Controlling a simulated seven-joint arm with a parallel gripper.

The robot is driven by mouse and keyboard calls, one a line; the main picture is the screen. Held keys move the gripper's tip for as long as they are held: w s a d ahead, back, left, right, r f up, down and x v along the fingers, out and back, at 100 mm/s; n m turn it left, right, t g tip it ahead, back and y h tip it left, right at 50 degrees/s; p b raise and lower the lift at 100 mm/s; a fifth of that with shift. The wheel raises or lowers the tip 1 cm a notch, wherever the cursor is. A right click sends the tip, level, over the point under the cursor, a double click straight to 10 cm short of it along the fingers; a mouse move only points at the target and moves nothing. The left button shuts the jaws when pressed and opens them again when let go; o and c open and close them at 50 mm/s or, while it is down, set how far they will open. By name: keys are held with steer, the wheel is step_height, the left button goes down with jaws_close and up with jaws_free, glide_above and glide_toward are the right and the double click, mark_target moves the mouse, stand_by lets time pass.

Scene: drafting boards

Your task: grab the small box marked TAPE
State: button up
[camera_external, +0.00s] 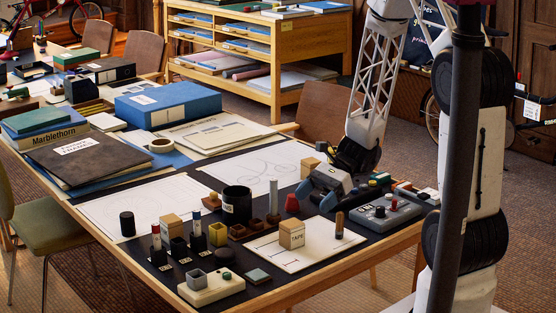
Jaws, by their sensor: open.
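The small box marked TAPE (291,235) is tan with a pale front and dark lettering. It stands upright on a white sheet (272,252) near the table's front right. My gripper (304,189) hangs behind the box, a little up and to the right in the picture, and its blue-tipped fingers are apart. It is not touching the TAPE box. I see nothing between the fingers, though the far side of the gripper is hidden.
A wooden peg (339,225) stands right of the box. A grey control box (382,212) with a red knob sits farther right. A black cup (237,205), a red piece (292,203) and several small blocks stand to the left and behind. A dark pole crosses the right side.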

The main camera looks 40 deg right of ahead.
mark_target(291, 223)
steer(key=shift+w+d+f+m+t+y, duration=0.15)
steer(key=shift+w+f+m+t+y, duration=0.1)
steer(key=shift+f+m, duration=0.3)
steer(key=shift+w+d+f+m+t+y, duration=0.15)
steer(key=shift+w+f+m+t, duration=0.15)
steer(key=shift+f, duration=0.35)
steer(key=shift+s, duration=0.1)
steer(key=shift+g+x, duration=0.25)
steer(key=shift+x, duration=1.05)
steer(key=shift+s+a, duration=0.1)
steer(key=shift+x, duration=2.55)
steer(key=shift+f, duration=0.1)
steer(key=c, duration=1)
steer(key=shift+r, duration=0.25)
